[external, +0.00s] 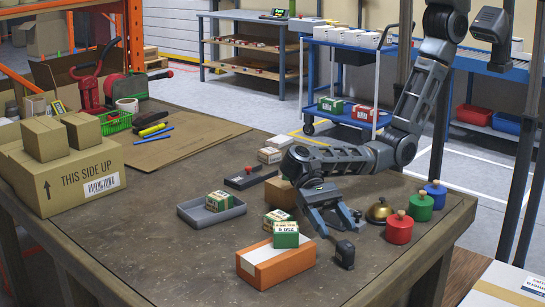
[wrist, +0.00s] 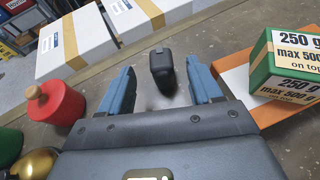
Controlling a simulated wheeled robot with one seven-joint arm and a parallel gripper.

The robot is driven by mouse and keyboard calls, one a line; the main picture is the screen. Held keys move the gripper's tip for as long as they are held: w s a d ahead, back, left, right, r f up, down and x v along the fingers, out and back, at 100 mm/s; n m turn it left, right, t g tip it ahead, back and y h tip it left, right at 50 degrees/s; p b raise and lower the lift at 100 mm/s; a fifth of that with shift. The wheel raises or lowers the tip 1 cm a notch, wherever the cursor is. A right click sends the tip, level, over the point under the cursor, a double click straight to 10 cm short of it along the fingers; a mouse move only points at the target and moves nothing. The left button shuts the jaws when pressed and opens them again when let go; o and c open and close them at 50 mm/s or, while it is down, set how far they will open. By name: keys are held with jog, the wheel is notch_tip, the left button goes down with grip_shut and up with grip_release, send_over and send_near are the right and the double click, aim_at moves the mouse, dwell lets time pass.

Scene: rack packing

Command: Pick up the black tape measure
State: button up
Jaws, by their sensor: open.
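The black tape measure (external: 345,254) stands on the table near its front edge, right of the orange box. In the wrist view the black tape measure (wrist: 162,70) shows between and just beyond my two blue fingertips, with bare table on both sides of it. My gripper (external: 340,224) is open and empty, low over the table, its fingers pointing toward the tape measure. In the wrist view the finger tips of my gripper (wrist: 161,82) are spread wide and apart from it. I cannot tell their exact height above the table.
The orange box (external: 275,265) with green-and-white weights (external: 285,235) is close to the left. Red (external: 399,228), green (external: 420,207) and blue (external: 435,193) knobbed weights and a brass bell (external: 379,211) stand to the right. A grey tray (external: 211,210) lies farther left.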

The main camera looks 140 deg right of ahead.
aim_at(344, 242)
jog(key=shift+f, duration=0.55)
jog(key=shift+w+a+f, duration=0.1)
jog(key=shift+a+f, duration=0.1)
jog(key=shift+a, duration=0.1)
jog(key=shift+x, duration=3.5)
jog(key=shift+r, duration=0.1)
jog(key=shift+c, duration=0.4)
jog(key=c, duration=1.1)
jog(key=shift+r, duration=0.15)
